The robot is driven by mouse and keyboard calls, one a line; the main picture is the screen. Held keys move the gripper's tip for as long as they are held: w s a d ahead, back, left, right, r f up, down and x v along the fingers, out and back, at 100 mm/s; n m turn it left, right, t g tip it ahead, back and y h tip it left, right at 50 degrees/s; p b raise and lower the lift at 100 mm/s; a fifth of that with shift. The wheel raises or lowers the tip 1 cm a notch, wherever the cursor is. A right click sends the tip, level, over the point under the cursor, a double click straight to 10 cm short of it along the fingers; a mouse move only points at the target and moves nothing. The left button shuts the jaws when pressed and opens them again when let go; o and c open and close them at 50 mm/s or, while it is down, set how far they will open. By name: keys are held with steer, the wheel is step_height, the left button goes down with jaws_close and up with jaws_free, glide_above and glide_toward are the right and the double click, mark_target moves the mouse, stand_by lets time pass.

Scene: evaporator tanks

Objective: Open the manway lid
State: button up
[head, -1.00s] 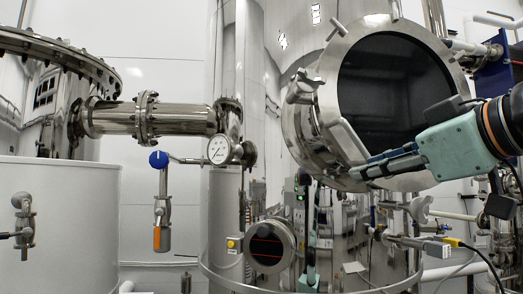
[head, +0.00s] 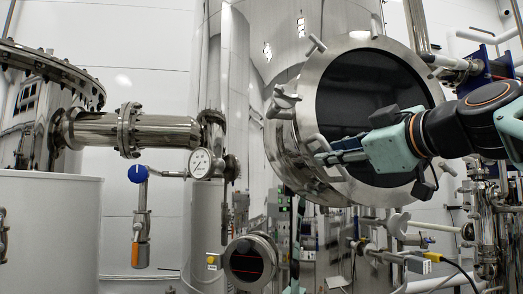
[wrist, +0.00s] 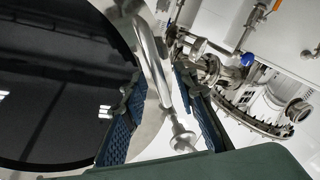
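The manway lid (head: 425,80) is a round steel-rimmed cover with a dark glass centre on the large steel tank. It looks seated on its steel neck. A pale bar handle (head: 318,146) stands off the left side of its rim. My gripper (head: 324,158) reaches in from the right across the dark glass, its fingertips at the handle. In the wrist view, the handle (wrist: 152,62) runs between my two blue-padded fingers (wrist: 156,80), which are apart with visible gaps beside the bar. I cannot tell whether either pad touches it. The dark glass (wrist: 60,90) fills the left.
Clamp knobs (head: 285,100) project from the neck's left side. A pressure gauge (head: 200,163), a blue-handled valve (head: 138,174) and a flanged pipe (head: 165,130) stand to the left. A round port (head: 250,262) sits below. Valves and piping crowd the lower right.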

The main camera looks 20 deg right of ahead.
steer(key=shift+w, duration=0.65)
jaws_close()
